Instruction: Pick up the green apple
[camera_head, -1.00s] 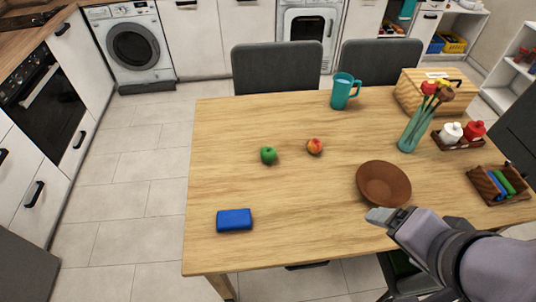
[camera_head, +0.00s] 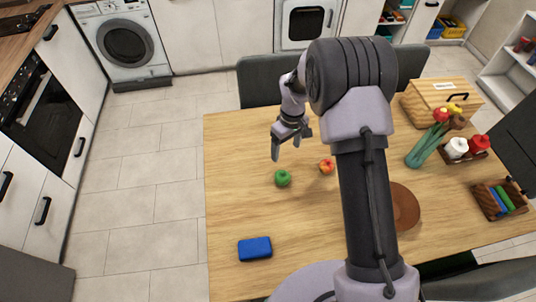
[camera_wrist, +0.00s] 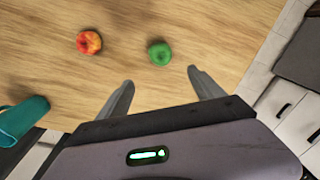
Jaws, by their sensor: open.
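The green apple (camera_head: 282,178) sits on the wooden table, left of a red-yellow apple (camera_head: 327,167). In the wrist view the green apple (camera_wrist: 159,53) lies beyond my fingertips, roughly between their lines, and the red-yellow apple (camera_wrist: 89,42) is to its left. My gripper (camera_head: 287,151) is open and empty, above the table and a little behind the green apple in the head view. Its two fingers also show spread apart in the wrist view (camera_wrist: 160,77). Nothing touches the green apple.
A blue block (camera_head: 255,248) lies near the table's front left. A brown bowl (camera_head: 406,208) is partly hidden by my arm. A vase of flowers (camera_head: 424,148), a wooden box (camera_head: 440,100) and small trays stand at the right. A teal mug (camera_wrist: 20,120) shows in the wrist view.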

